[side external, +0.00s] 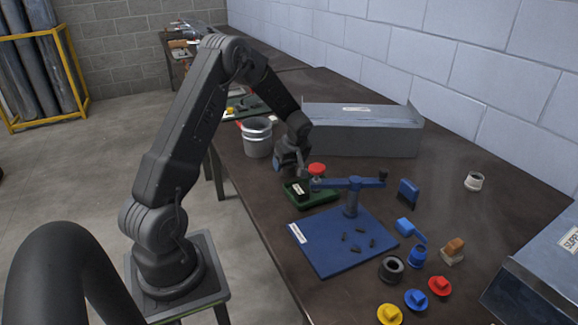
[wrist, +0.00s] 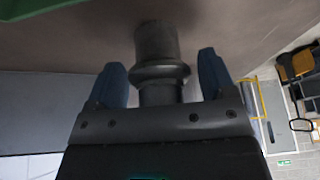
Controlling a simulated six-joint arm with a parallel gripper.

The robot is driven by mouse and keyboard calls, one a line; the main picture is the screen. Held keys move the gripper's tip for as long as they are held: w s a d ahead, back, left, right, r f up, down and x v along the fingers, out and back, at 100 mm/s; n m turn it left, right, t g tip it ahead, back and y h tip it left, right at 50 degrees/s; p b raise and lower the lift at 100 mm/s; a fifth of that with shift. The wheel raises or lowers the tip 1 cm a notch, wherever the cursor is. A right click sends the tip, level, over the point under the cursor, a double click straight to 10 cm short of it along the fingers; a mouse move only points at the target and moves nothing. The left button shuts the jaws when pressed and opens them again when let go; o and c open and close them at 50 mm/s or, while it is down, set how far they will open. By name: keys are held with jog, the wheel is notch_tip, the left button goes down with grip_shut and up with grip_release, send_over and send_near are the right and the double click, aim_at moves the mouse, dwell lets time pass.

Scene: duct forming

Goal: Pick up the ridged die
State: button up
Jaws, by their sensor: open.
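The ridged die (wrist: 156,42) is a dark grey cylinder with a raised ring around it, seen in the wrist view. My gripper (wrist: 161,68) is open, with one blue fingertip on each side of the die. A gap shows between the die and each finger, and the near end of the die reaches down to the gripper body. In the side view my gripper (side external: 291,163) is low over the table, just behind the green tray. I cannot make out the die clearly there.
The green tray (side external: 325,197) with dark contents and a red knob (side external: 316,169) are close to my gripper. A blue base (side external: 330,262) with a crank stands in front. A grey metal duct (side external: 365,132) lies behind, and a grey bucket (side external: 257,139) stands left.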

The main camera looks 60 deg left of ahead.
jog(key=shift+a+f, duration=0.1)
jog(key=shift+f, duration=0.05)
jog(key=c, duration=1.3)
